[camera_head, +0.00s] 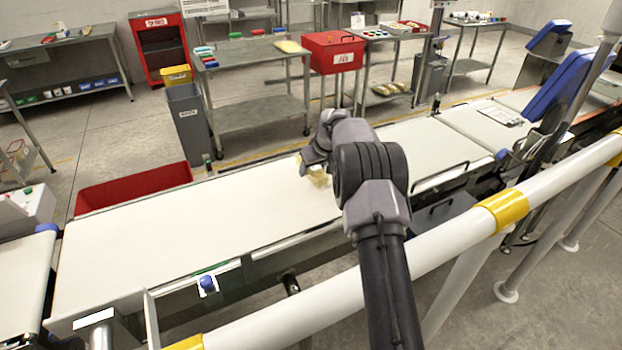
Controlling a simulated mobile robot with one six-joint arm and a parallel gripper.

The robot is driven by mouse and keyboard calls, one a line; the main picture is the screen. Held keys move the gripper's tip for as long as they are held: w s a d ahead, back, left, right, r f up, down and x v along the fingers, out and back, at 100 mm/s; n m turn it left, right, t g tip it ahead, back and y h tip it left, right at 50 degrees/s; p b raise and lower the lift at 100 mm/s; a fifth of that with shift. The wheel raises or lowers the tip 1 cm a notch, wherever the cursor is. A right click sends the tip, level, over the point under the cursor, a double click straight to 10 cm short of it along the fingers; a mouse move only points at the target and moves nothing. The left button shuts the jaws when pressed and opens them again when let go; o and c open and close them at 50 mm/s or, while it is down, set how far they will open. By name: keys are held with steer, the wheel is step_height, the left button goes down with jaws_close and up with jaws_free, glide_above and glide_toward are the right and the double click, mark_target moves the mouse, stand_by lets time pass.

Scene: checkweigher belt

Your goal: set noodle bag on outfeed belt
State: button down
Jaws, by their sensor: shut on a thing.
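My gripper (306,171) is over the long pale belt in the middle of the head view, largely hidden behind my own wrist and forearm. It is shut on a yellowish bag (320,177), taken to be the noodle bag, of which only a small part shows below the wrist. I cannot tell whether the bag touches the belt or hangs just above it. The long pale belt (180,240) runs from lower left to upper right. A further belt section (480,125) continues it at the upper right, and another belt (20,265) ends at the left edge.
A white rail (440,235) with yellow bands crosses in front of the belt, under my arm. A red bin (135,186) stands behind the belt. Steel tables (255,110) and a red box (333,52) are farther back. The belt's left part is clear.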

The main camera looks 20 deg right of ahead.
step_height(320, 180, down, 4)
steer(key=shift+r+b, duration=0.15)
steer(key=shift+b, duration=0.85)
steer(key=shift+r, duration=0.2)
steer(key=shift+f, duration=0.1)
steer(key=c, duration=0.6)
jaws_free()
steer(key=shift+c, duration=0.2)
